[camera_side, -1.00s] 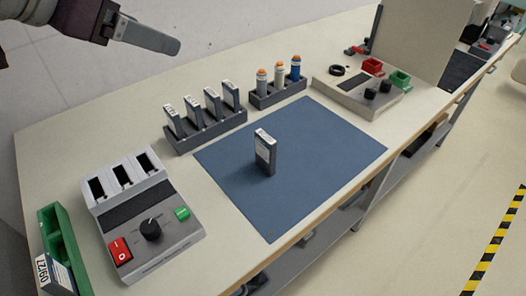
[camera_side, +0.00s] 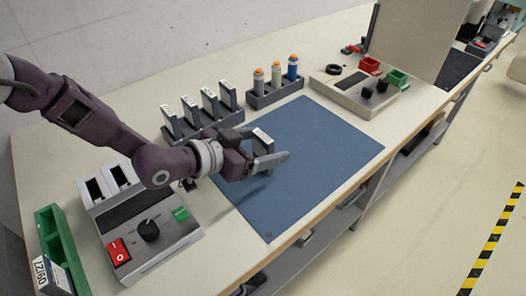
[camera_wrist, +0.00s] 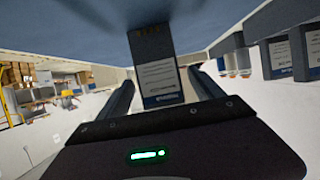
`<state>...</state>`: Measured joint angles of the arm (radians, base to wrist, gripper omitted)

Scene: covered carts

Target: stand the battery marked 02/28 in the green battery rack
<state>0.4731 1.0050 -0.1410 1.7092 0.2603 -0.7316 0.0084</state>
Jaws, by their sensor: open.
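A grey battery with a white label (camera_side: 262,138) stands upright on the blue mat (camera_side: 315,165); its marking is too small to read. My gripper (camera_side: 267,148) is open at mat level, with one finger on each side of this battery. In the wrist view the battery (camera_wrist: 157,72) shows between the two fingers (camera_wrist: 163,88), with visible gaps beside it. The green battery rack (camera_side: 49,222) is at the lower left edge. A piece with a white label (camera_side: 40,274) sits at its near end; I cannot read it surely.
A grey charger (camera_side: 150,245) with slots, knob and red switch lies between rack and mat. A dark rack (camera_side: 205,132) of several batteries is behind my gripper. A holder of capped cylinders (camera_side: 276,95) and a control box (camera_side: 352,98) stand farther back. The mat's right side is clear.

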